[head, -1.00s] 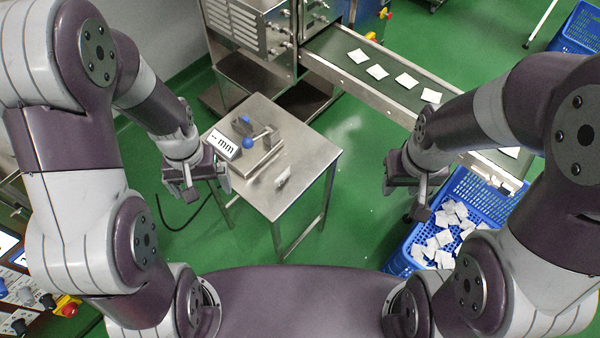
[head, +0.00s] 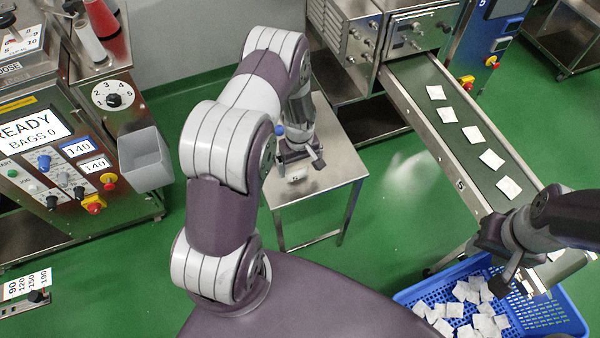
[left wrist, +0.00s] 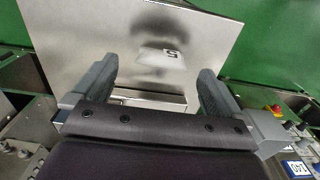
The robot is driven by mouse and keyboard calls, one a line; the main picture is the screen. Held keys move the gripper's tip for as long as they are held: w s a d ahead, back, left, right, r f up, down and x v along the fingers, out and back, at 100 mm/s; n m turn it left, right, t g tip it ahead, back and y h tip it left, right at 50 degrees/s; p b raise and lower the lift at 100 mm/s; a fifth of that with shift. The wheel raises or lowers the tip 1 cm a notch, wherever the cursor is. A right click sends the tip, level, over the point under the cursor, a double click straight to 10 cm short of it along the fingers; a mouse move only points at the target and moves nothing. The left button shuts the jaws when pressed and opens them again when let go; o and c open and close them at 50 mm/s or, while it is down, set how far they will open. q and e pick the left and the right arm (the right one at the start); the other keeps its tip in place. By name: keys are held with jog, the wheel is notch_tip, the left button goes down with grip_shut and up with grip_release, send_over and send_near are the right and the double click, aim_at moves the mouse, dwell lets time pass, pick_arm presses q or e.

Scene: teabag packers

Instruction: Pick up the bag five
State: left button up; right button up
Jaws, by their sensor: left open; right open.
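Bag five (left wrist: 150,58) is a small pale bag marked 5. It lies on the steel table (left wrist: 80,40), seen in the left wrist view ahead of and between my fingers. In the head view bag five (head: 297,179) shows partly at the near side of my left gripper (head: 302,160), above the table (head: 335,165). My left gripper is open; its two spread fingers also show in the left wrist view (left wrist: 158,75), with nothing between them. I cannot tell the exact height above the bag. My right gripper (head: 507,268) is open and empty above the blue crate (head: 545,313).
Several white bags (head: 473,133) lie on the conveyor (head: 462,165) at the right. The blue crate holds many loose bags. At the left stands a machine with a READY screen (head: 33,132) and a grey bin (head: 145,158). Green floor lies around the table.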

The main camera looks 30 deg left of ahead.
aim_at(299, 171)
pick_arm(q)
jog(key=f, duration=0.3)
jog(key=f+p, duration=0.1)
jog(key=f, duration=0.1)
jog(key=shift+s+a+f, duration=0.1)
jog(key=shift+s, duration=0.2)
jog(key=shift+w+f, duration=0.15)
jog(key=shift+f, duration=0.15)
jog(key=shift+r, duration=0.1)
jog(key=c, duration=1)
jog(key=shift+c, duration=0.2)
